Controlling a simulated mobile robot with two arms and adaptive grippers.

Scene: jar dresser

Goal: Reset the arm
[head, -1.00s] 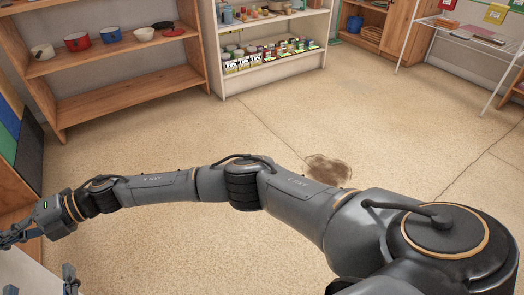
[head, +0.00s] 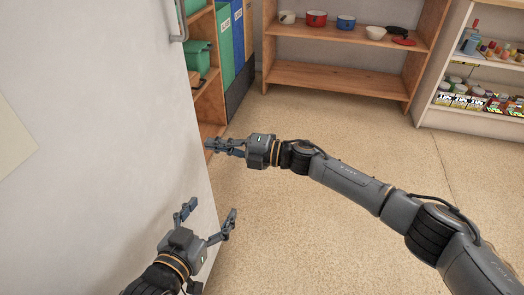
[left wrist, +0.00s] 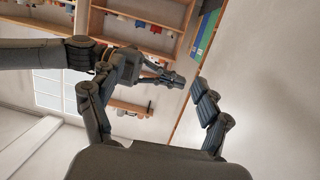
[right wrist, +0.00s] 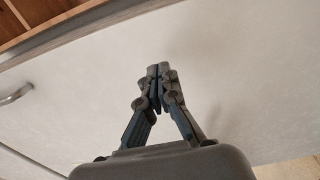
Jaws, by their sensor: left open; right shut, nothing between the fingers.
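My left gripper (head: 212,211) is the lower one in the head view, with its two fingers spread apart and nothing between them. In the left wrist view its fingers (left wrist: 152,78) also stand wide apart, one at each side. My right gripper (head: 208,145) is above it and farther out, pointing left, with its fingers together near the white panel's edge. In the right wrist view the fingertips (right wrist: 158,70) meet and hold nothing. My right arm and gripper (left wrist: 165,78) also show beyond the left fingers in the left wrist view.
A large white panel (head: 90,110) with a metal handle (head: 180,20) stands close at the left of both grippers. Behind it is a wooden shelf with green bins (head: 197,60). A wooden shelf (head: 335,78) with pots stands at the back. Open floor (head: 320,235) lies right of the grippers.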

